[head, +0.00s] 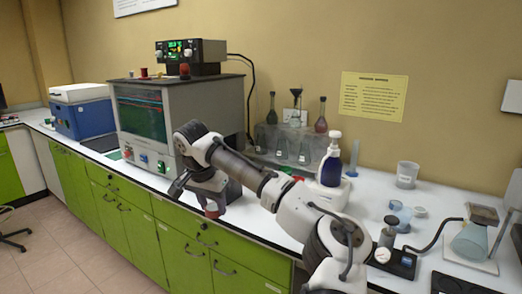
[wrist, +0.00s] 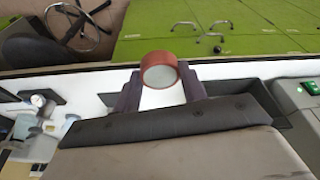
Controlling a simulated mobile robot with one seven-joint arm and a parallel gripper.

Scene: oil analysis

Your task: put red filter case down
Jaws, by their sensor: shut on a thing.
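The red filter case (wrist: 159,71) is a small round piece with a red ring and a pale face. In the wrist view it sits between the two fingertips of my gripper (wrist: 162,88), which is shut on it. In the head view my gripper (head: 205,203) is at the front edge of the white counter, in front of the grey machine. The case (head: 212,209) shows small and red below the gripper there. Whether it touches the counter cannot be told.
The grey machine (head: 168,150) stands close behind my gripper. A white pump bottle (head: 331,165), a rack of flasks (head: 297,143) and a beaker (head: 407,174) stand to the right. Green cabinets (head: 180,240) lie below the counter edge. A blue box (head: 82,112) is at the far left.

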